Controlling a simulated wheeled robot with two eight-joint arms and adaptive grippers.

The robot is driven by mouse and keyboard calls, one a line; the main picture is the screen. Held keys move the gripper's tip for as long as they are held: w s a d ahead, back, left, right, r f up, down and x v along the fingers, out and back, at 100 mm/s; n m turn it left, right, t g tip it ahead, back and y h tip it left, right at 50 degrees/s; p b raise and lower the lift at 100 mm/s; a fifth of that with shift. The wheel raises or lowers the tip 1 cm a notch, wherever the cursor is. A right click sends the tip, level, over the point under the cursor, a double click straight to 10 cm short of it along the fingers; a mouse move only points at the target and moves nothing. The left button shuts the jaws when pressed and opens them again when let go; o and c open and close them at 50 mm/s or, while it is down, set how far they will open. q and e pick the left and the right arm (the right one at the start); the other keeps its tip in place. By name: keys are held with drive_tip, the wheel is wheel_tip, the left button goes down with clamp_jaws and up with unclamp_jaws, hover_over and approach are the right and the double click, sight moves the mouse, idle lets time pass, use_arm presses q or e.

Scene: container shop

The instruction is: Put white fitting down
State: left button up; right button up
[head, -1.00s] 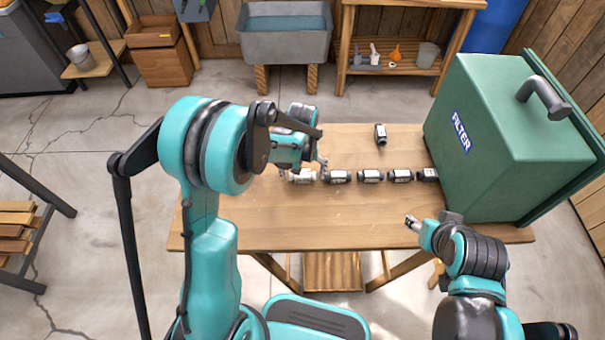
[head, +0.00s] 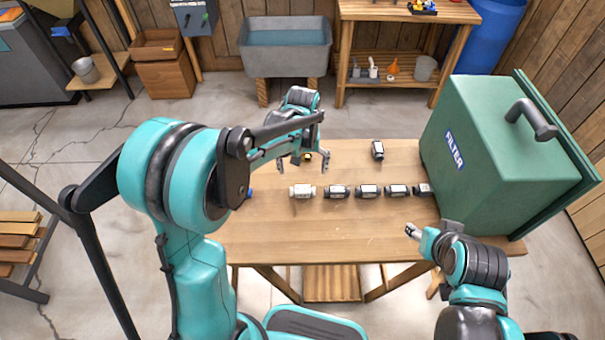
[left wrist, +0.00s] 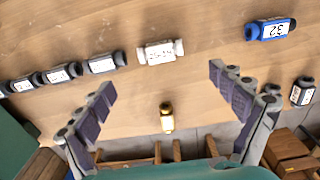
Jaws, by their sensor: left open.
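The white fitting (head: 302,191) lies on its side on the wooden table (head: 290,228), at the left end of a row of dark fittings (head: 368,191). It also shows in the left wrist view (left wrist: 160,52) with its label up, and nothing holds it. My left gripper (head: 310,163) is open and empty, above the table behind the white fitting. In the left wrist view its fingers (left wrist: 163,85) are wide apart, with the fitting clear of them. My right gripper (head: 412,231) hangs at the table's front right; its jaw opening is unclear.
A large green filter box (head: 475,165) stands on the table's right side. A yellow fitting (left wrist: 167,117) lies behind the row. A blue fitting (left wrist: 270,29) and another dark one (left wrist: 302,90) lie left of the white one, mostly behind my left arm in the head view.

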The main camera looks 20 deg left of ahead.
use_arm(q)
drive_tip(key=s+a+r+m+t, duration=0.1)
drive_tip(key=s+r+t, duration=0.2)
drive_tip(key=s+r, duration=0.2)
drive_tip(key=s+a+r+m+t, duration=0.1)
drive_tip(key=s+r+t, duration=0.3)
drive_tip(key=s, duration=0.8)
drive_tip(key=shift+a+r+m, duration=0.4)
drive_tip(key=shift+r+m, duration=0.05)
drive_tip(key=shift+m, duration=0.15)
